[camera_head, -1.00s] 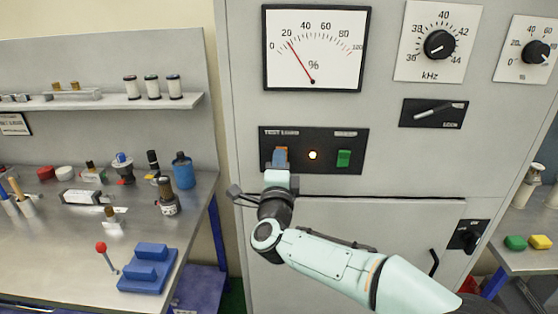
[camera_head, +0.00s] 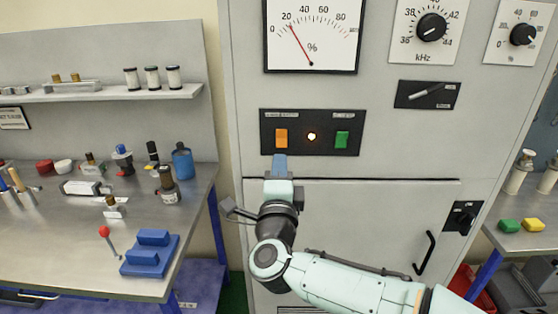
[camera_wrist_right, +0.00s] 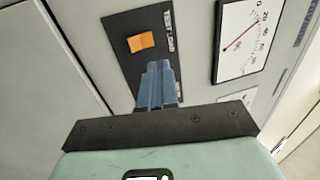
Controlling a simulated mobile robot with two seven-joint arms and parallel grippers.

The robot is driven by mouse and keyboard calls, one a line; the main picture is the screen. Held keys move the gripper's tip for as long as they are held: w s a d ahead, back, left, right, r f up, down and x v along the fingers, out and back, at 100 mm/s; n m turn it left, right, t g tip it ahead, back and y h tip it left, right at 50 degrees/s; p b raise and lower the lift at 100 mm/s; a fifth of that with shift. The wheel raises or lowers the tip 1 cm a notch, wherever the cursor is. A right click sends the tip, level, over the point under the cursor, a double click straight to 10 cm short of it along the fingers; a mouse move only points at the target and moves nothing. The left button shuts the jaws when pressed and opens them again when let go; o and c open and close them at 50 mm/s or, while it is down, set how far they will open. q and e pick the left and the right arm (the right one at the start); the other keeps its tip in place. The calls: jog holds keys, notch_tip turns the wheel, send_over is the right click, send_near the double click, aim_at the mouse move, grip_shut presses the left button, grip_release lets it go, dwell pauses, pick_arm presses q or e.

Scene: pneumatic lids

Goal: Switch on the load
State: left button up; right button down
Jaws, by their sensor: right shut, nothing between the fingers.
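The orange test load switch (camera_head: 281,138) sits at the left of a black panel (camera_head: 296,147) on the grey cabinet. My left gripper is out of view.
Above right are the kHz knob (camera_head: 431,27), a percent knob (camera_head: 523,34) and a lever switch (camera_head: 428,95). A cabinet door with a black handle (camera_head: 424,253) is below. A cluttered bench (camera_head: 70,263) stands left, another bench with yellow and green blocks right.

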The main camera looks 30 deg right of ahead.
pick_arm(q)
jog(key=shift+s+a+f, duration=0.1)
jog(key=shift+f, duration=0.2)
pick_arm(e)
jog(key=v, duration=0.2)
jog(key=shift+s+a+r, duration=0.25)
